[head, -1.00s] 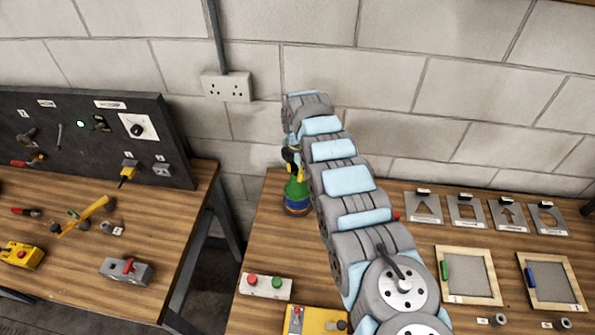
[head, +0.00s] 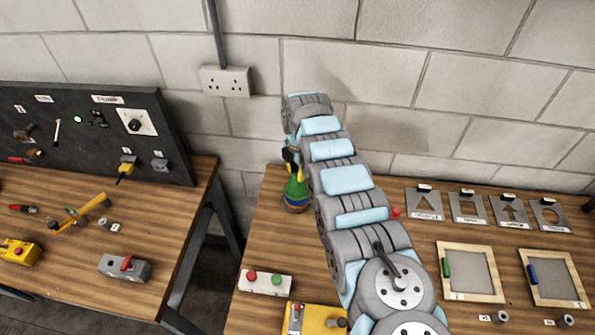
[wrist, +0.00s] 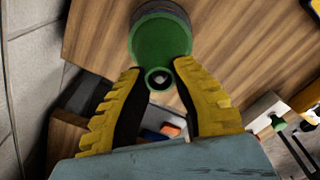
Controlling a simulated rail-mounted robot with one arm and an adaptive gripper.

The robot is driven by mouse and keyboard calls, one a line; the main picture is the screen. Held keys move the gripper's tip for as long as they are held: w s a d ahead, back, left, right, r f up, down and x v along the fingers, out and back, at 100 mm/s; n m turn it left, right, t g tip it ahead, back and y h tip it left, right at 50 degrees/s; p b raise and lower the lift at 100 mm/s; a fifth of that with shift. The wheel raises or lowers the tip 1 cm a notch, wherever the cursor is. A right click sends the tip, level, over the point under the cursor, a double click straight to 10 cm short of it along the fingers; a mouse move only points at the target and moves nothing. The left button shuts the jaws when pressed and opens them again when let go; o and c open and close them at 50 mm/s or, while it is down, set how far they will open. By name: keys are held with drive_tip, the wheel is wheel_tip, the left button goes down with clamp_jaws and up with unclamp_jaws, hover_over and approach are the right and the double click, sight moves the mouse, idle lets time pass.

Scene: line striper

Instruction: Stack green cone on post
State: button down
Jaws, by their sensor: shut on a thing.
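The green cone (head: 295,190) stands upright at the back left of the right-hand bench. A narrow blue and orange band (head: 296,208) shows directly below it; the post itself is hidden. My gripper (head: 291,160) is above the cone and shut on its tip. In the wrist view, the yellow fingers of my gripper (wrist: 160,76) lie on either side of the ring-shaped top of the green cone (wrist: 160,42). I cannot tell whether the cone is fully seated on what is below.
A box with red and green buttons (head: 265,282) and a yellow box (head: 312,319) are at the bench front. Metal stencil plates (head: 467,206) and wooden framed panels (head: 470,273) lie to the right. The block wall is close behind.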

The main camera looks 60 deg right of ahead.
drive_tip(key=shift+f+b, duration=0.7)
drive_tip(key=shift+f, duration=0.4)
drive_tip(key=c, duration=0.9)
unclamp_jaws()
drive_tip(key=shift+o, duration=0.2)
drive_tip(key=shift+r, duration=0.2)
drive_tip(key=shift+r+p, duration=3.9)
drive_tip(key=shift+r, duration=0.05)
drive_tip(key=shift+f, duration=0.1)
